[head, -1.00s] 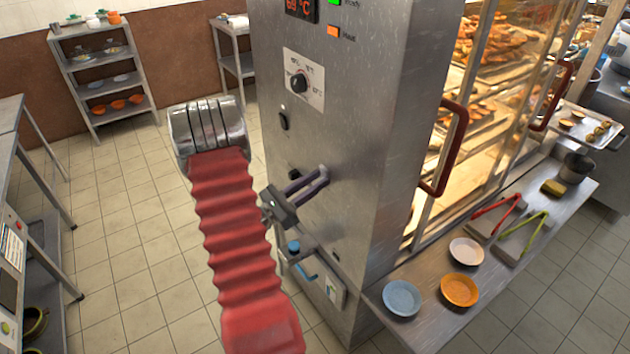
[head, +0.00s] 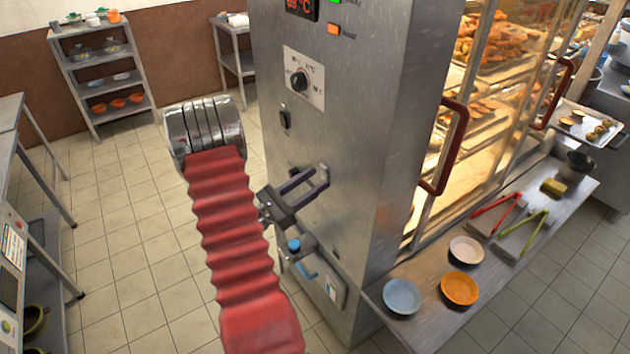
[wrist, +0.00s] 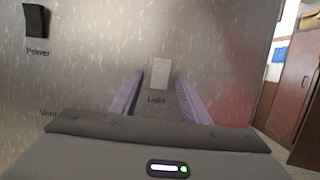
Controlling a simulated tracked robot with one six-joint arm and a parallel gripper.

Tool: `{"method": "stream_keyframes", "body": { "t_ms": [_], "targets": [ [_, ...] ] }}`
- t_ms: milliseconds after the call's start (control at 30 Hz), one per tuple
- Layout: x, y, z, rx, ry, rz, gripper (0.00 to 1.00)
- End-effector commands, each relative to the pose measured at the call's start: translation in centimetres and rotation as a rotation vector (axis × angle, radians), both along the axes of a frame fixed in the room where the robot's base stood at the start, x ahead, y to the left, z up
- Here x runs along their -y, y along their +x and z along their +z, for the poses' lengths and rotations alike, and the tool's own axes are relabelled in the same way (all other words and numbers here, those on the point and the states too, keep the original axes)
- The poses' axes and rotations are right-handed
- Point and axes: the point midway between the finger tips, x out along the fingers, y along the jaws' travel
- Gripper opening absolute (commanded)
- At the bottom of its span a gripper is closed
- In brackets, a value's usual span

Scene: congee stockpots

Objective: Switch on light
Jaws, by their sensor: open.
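A pale rectangular light switch (wrist: 160,72) with the label "Light" under it is on the steel cabinet panel in the wrist view. My gripper (wrist: 157,88) is open and empty, with its two purple fingers pointing at the panel on either side of the switch and label. Whether the fingertips touch the panel cannot be told. In the head view my gripper (head: 312,176) is at the lower part of the cabinet's control face. I cannot make out the light switch there.
A black power switch (wrist: 35,20) is at the upper left in the wrist view, with a partly covered "Vent" label below. The cabinet (head: 350,130) has a dial (head: 300,81) above and a red door handle (head: 445,150). A counter with bowls (head: 460,288) stands at right.

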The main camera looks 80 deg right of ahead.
Motion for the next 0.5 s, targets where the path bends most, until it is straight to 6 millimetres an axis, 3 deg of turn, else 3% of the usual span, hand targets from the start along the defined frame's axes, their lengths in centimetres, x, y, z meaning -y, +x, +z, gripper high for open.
{"method": "stream_keyframes", "body": {
  "t_ms": [500],
  "targets": [
    [-5.3,4.7,-2.0,-0.001,0.001,0.004,0.42]
  ]
}}
